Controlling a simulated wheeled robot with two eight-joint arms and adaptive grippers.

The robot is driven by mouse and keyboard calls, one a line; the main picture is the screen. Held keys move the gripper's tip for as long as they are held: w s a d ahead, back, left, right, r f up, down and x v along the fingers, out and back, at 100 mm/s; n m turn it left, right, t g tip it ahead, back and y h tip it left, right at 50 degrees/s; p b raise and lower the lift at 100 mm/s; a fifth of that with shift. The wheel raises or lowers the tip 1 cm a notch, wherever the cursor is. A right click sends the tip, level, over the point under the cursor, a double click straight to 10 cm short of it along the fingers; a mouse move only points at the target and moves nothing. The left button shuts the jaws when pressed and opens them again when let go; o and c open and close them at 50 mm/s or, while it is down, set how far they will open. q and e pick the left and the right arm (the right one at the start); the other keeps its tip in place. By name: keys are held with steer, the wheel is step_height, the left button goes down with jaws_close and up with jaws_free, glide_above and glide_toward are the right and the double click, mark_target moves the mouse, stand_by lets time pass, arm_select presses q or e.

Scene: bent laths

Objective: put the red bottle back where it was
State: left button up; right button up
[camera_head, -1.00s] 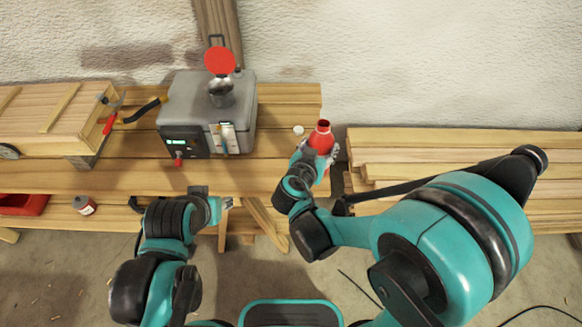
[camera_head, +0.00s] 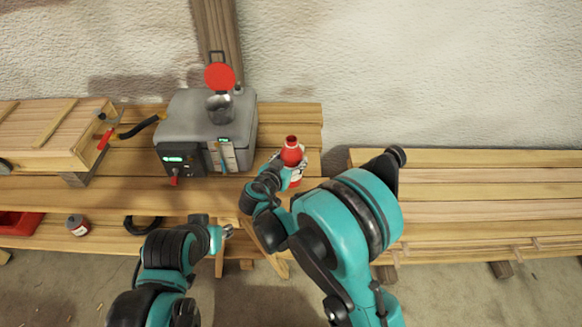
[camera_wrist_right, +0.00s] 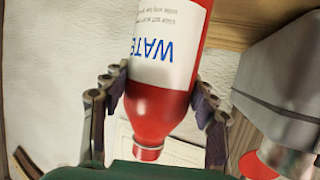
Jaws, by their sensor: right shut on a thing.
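The red bottle (camera_head: 292,152), with a white label, is in my right gripper (camera_head: 288,168) over the right end of the workbench (camera_head: 310,118). In the right wrist view the bottle (camera_wrist_right: 160,108) stands between the two fingers (camera_wrist_right: 160,112), which are shut on it. Its label reads "WATE", upside down there. Its base is cut off there, so I cannot tell whether it touches the bench top. My left gripper (camera_head: 226,231) is empty near the bench's front edge, small in view; its opening is unclear.
A grey machine (camera_head: 208,130) with a red round lid (camera_head: 220,76) stands left of the bottle. A wooden box (camera_head: 50,138) is at the far left. A stack of planks (camera_head: 480,190) lies right of the bench. A small red-and-white can (camera_head: 77,225) is on the lower shelf.

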step_height(320, 180, down, 3)
steer(key=shift+r+b, duration=0.15)
steer(key=shift+b, duration=0.25)
steer(key=o, duration=1.3)
steer(key=shift+c, duration=0.2)
